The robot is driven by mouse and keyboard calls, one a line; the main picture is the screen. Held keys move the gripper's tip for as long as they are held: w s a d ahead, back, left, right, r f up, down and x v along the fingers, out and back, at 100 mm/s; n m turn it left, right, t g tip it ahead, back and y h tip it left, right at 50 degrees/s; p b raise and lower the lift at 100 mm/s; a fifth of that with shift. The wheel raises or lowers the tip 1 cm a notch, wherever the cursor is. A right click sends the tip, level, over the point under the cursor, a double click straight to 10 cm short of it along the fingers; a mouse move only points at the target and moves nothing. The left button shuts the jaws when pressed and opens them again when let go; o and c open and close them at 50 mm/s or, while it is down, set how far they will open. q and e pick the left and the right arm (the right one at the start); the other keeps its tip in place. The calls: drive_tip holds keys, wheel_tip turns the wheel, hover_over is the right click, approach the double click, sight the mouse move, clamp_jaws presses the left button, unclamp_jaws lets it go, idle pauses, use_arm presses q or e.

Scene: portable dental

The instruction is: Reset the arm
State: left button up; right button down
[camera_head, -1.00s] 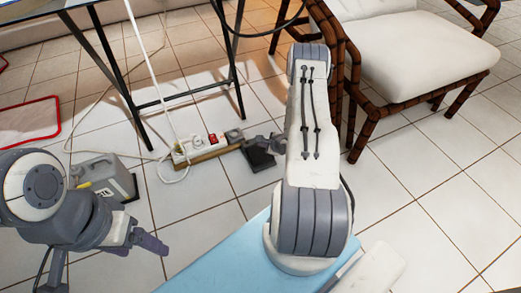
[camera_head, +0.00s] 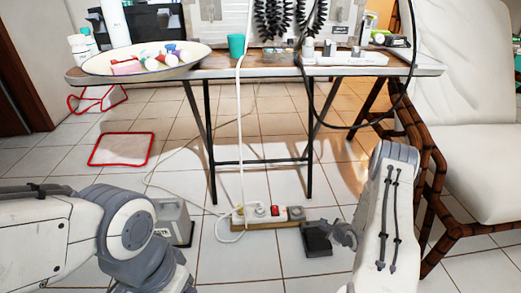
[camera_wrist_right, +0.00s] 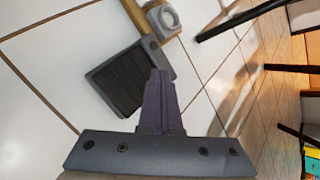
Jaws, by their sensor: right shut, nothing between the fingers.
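My right arm (camera_head: 385,225) comes up from the bottom right of the head view, its forearm raised. My right gripper (camera_head: 346,235) shows beside it, low over the floor and close to a black pedal-like block (camera_head: 316,241). In the right wrist view the two fingers (camera_wrist_right: 160,100) are together with nothing between them. The black block (camera_wrist_right: 127,77) lies just beyond the fingertips there; I cannot tell if they touch it. My left arm (camera_head: 130,230) is bent at the lower left of the head view; its gripper is out of the picture.
A power strip (camera_head: 262,212) with cables lies on the tiles beside the block. A grey box (camera_head: 173,222) stands behind my left arm. A table (camera_head: 428,69) holds a bowl (camera_head: 95,66) and dental equipment. A cushioned chair (camera_head: 485,160) stands close to my right arm.

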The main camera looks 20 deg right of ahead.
drive_tip(key=w+a+r+n+g+p, duration=0.1)
drive_tip(key=w+a+r+n+p, duration=0.2)
drive_tip(key=a+r+n, duration=0.55)
drive_tip(key=w+a+r+n+g+p, duration=0.25)
drive_tip(key=a+r, duration=0.25)
drive_tip(key=r, duration=0.7)
drive_tip(key=s+a+r+n+p, duration=0.1)
drive_tip(key=s+a+r+n, duration=0.1)
drive_tip(key=a+r+n, duration=0.15)
drive_tip(key=s+a+r+n+g+p, duration=0.1)
drive_tip(key=a+r+n, duration=0.1)
drive_tip(key=a+r, duration=0.3)
drive_tip(key=s+a+r+n+p, duration=0.1)
drive_tip(key=s+a+r+n, duration=0.1)
drive_tip(key=a+r+n, duration=0.15)
drive_tip(key=s+a+r+n+g+p, duration=0.2)
drive_tip(key=s+a+r+n, duration=0.3)
drive_tip(key=s, duration=0.4)
drive_tip(key=s+a+r+n+g+y+p, duration=0.1)
drive_tip(key=s+a+r+n+p, duration=0.15)
drive_tip(key=s+r+n, duration=0.55)
drive_tip(key=s+a+r+n+g+p, duration=0.2)
drive_tip(key=s+a+r, duration=0.3)
drive_tip(key=s, duration=0.6)
wheel_tip(320, 180, up, 37)
drive_tip(key=p, duration=3.7)
drive_tip(key=shift+w+r, duration=0.15)
drive_tip(key=shift+w, duration=0.3)
